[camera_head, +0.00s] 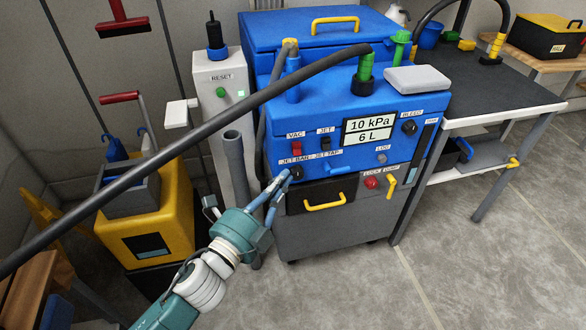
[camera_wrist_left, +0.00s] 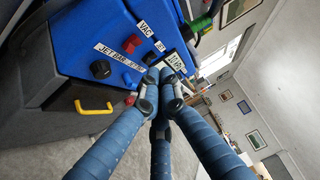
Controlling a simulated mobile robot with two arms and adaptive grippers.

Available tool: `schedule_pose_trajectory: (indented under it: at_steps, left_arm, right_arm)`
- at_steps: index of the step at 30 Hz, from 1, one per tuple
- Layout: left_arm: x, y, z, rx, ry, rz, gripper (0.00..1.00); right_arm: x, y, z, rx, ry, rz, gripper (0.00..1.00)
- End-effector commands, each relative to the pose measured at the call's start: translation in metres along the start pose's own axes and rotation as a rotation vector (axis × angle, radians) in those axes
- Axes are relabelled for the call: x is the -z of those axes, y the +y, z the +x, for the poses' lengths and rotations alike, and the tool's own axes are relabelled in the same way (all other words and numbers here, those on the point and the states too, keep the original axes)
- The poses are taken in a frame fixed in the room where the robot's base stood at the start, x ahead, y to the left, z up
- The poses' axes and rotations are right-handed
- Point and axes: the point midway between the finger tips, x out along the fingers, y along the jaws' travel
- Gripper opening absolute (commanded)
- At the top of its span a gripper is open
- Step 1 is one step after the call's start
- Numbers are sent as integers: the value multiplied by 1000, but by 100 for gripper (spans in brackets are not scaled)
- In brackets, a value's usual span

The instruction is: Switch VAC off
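The VAC switch (camera_head: 296,148) is a small red rocker under its label on the blue front panel of the machine (camera_head: 335,105). It also shows in the left wrist view (camera_wrist_left: 132,43); I cannot tell its on or off position. The display (camera_head: 369,127) reads 10 kPa and 6 L. My left gripper (camera_head: 287,176) is below the VAC switch, beside the black JET BAR knob (camera_head: 298,173). In the left wrist view its fingertips (camera_wrist_left: 160,88) are together with nothing visible between them. The gripper looks apart from the VAC switch. My right gripper is out of view.
A black hose (camera_head: 190,138) crosses in front from the machine's top. A dark JET switch (camera_head: 326,143) sits right of VAC. A yellow drawer handle (camera_head: 325,202) is below. A white RESET post (camera_head: 222,95) and yellow mop bucket (camera_head: 165,225) stand left; a workbench (camera_head: 480,95) stands right.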

Motion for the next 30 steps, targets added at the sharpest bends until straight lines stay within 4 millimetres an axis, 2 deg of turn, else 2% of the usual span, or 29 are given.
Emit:
schedule_pose_trajectory:
  at_steps: [3,6,23,26,29,30]
  left_arm:
    - [0,-2,-14,-1,-1,0,0]
    - [0,-3,-19,-1,-1,0,0]
    - [-1,-4,-20,-1,-3,-3,0]
    - [-10,1,-24,-25,-45,-59,0]
    - [-31,17,-36,-94,-158,-216,0]
    - [-42,29,-45,-136,-223,-306,0]
  right_arm:
    - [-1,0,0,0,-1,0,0]
    - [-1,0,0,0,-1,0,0]
    - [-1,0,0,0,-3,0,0]
    - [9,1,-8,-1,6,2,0]
    - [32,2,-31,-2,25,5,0]
    - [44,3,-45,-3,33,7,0]
